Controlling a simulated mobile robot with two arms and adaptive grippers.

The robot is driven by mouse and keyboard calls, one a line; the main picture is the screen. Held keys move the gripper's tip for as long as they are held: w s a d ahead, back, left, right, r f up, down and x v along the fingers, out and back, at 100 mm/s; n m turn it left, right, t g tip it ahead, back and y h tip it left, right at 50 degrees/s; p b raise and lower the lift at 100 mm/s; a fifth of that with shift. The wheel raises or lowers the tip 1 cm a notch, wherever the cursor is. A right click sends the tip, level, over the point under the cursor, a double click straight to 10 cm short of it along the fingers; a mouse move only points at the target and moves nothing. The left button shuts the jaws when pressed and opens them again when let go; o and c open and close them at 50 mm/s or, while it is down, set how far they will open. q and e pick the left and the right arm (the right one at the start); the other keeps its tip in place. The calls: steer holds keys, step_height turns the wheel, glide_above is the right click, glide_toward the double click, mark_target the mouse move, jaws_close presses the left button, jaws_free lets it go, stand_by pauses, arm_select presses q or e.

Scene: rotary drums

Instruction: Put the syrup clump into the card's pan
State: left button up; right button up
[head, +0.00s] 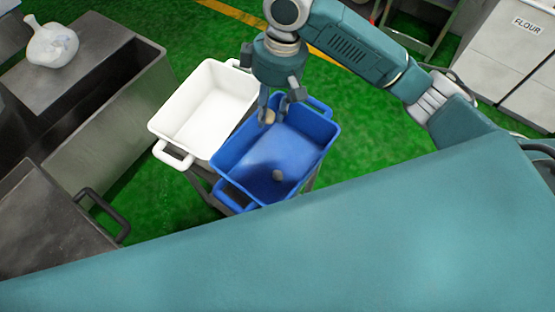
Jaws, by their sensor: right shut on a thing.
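My right gripper (275,110) is over the far end of the blue pan (311,151), pointing down. It is shut on a small tan clump (268,116), held above the pan's floor. A second small greyish clump (278,175) lies on the floor of the blue pan towards its near end. The white pan (211,100) stands directly to the left and is empty. No card is readable in the view, and I cannot tell which clump is syrup. My left gripper is not in view.
A dark metal trough (115,110) and a counter with a white sack (52,45) stand at the left. A grey metal box with a handle (50,225) is at the lower left. A bin labelled FLOUR (520,50) is at the upper right. Green floor is open around the pans.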

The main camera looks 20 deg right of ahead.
mark_target(269, 159)
step_height(269, 159, down, 20)
steer(key=shift+a+f+p, duration=0.1)
steer(key=shift+f+p, duration=0.05)
steer(key=shift+p, duration=0.2)
steer(key=shift+f, duration=0.1)
steer(key=o, duration=0.9)
steer(key=r, duration=0.4)
steer(key=d+r, duration=0.1)
steer(key=r, duration=0.7)
steer(key=shift+w+d, duration=0.2)
steer(key=shift+d, duration=0.2)
